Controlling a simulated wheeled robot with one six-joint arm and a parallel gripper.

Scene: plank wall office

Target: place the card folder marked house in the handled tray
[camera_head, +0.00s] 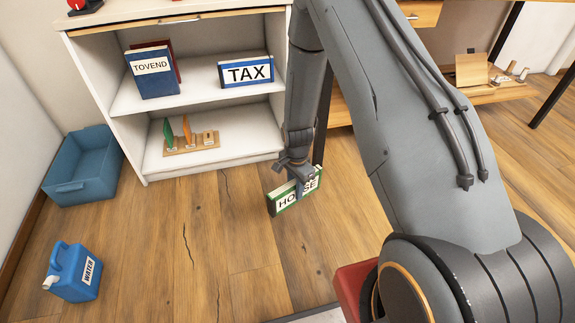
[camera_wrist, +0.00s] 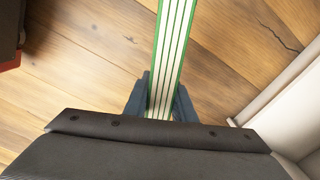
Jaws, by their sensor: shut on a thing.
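The card folder marked house (camera_head: 285,204) is green with a white label, part of which my gripper covers. My gripper (camera_head: 297,188) is shut on it from above. In the head view it appears over the floor in front of the white shelf; I cannot tell whether it touches the floor. In the wrist view the folder (camera_wrist: 172,50) shows its green and white striped edge between my gripper's blue-grey fingers (camera_wrist: 160,105). A blue open bin (camera_head: 68,188) stands on the floor at the left; I cannot tell whether it is the handled tray.
The white shelf (camera_head: 215,174) holds a TOVEND binder (camera_head: 152,75), a TAX folder (camera_head: 246,71) and a wooden rack (camera_head: 190,145) with coloured pieces. A blue water can (camera_head: 75,273) stands at lower left. A red object (camera_head: 352,285) is beside my arm. Floor between is clear.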

